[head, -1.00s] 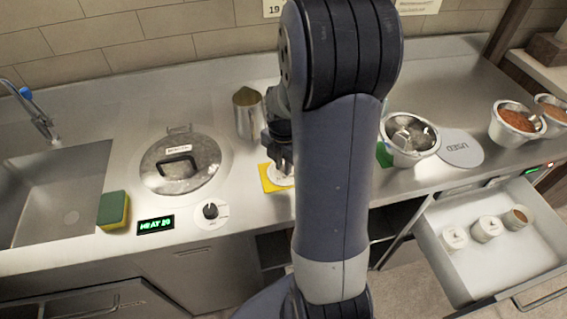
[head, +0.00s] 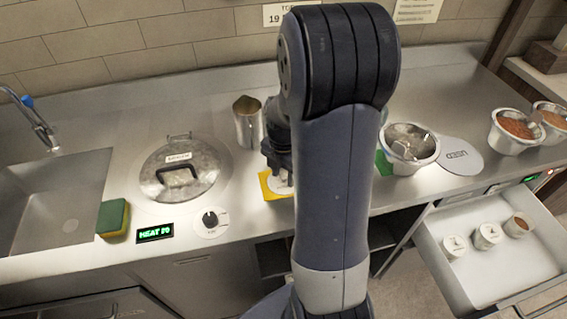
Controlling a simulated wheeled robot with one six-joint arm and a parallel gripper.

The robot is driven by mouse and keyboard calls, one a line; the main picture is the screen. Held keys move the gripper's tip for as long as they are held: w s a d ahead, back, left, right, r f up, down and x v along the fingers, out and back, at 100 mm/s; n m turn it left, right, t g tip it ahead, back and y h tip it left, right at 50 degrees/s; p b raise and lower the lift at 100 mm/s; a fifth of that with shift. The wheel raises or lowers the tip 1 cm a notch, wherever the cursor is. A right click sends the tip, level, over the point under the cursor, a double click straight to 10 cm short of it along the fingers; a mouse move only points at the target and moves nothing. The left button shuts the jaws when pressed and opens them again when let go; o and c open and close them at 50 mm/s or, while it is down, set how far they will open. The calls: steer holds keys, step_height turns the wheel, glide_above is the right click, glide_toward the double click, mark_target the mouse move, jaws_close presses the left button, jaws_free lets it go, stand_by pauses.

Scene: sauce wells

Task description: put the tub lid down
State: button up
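My gripper (head: 281,172) points down over a yellow mat (head: 267,188) on the counter, left of my arm's large link. A pale round piece (head: 284,187), which looks like a small tub lid, shows at the fingertips, low over or on the mat. I cannot tell whether the fingers are around it or whether it touches the mat. My arm hides the right side of this spot. In the open drawer (head: 497,268), two small tubs (head: 455,246) have white tops, and a third tub (head: 518,225) shows brown contents with no lid on it.
A metal pitcher (head: 248,123) stands just behind my gripper. A lidded well (head: 182,168), a knob (head: 211,220) and a sponge (head: 113,218) lie left. Right of my arm are a bowl with a utensil (head: 411,150), a grey disc (head: 459,156) and bowls of red-brown contents (head: 516,130).

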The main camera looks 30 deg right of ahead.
mark_target(283, 177)
step_height(283, 177, up, 12)
stand_by(0.4)
steer(key=shift+f, duration=4.5)
steer(key=shift+f, duration=0.15)
